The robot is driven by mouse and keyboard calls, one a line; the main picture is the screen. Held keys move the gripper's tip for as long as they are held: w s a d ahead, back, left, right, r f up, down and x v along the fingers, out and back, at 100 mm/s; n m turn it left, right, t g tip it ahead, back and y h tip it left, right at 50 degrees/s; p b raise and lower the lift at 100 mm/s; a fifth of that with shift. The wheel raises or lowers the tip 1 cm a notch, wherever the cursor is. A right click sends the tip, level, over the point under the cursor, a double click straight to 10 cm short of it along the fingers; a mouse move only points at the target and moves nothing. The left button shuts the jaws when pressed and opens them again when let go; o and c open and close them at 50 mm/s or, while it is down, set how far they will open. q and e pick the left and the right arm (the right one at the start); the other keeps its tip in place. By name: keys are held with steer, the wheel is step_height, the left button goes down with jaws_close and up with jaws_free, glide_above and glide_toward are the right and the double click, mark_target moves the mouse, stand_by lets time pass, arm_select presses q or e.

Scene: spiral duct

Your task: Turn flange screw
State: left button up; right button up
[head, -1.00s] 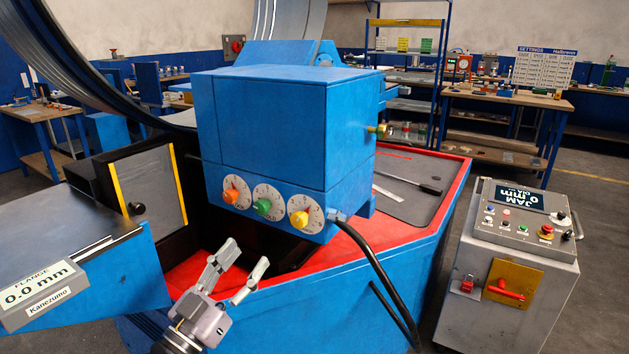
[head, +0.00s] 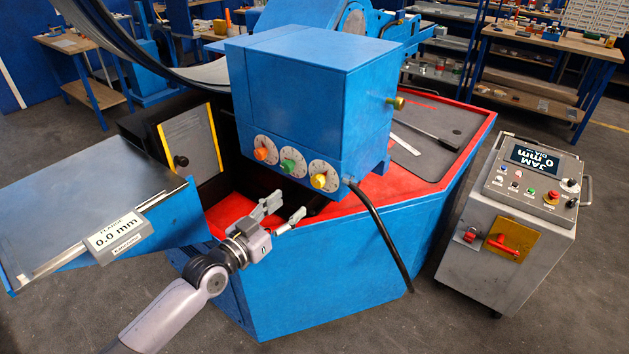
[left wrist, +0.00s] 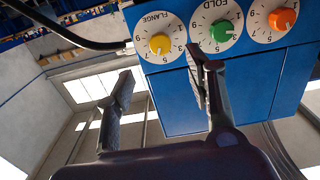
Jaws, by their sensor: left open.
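The blue machine box (head: 312,85) carries three dials on its lower front. In the head view the yellow flange knob (head: 319,181) is rightmost, beside the green knob (head: 287,166) and the orange knob (head: 261,154). My left gripper (head: 286,208) is open and empty, below the dials and apart from them. In the left wrist view the picture is upside down: the yellow knob (left wrist: 160,43) sits on the dial marked FLANGE, just beyond the open fingers (left wrist: 160,75). The green FOLD knob (left wrist: 222,31) is partly beside one finger. My right gripper is out of view.
A display (head: 120,233) at the left reads flange 0.0 mm. A black cable (head: 381,225) hangs from the box close to the flange dial. A grey control cabinet (head: 520,225) stands at the right. A driver (head: 426,135) lies on the grey mat.

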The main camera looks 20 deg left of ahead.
mark_target(315, 184)
arm_select(q)
steer(key=p+x, duration=0.1)
steer(key=x, duration=1)
steer(key=shift+c, duration=0.4)
steer(key=c, duration=1.1)
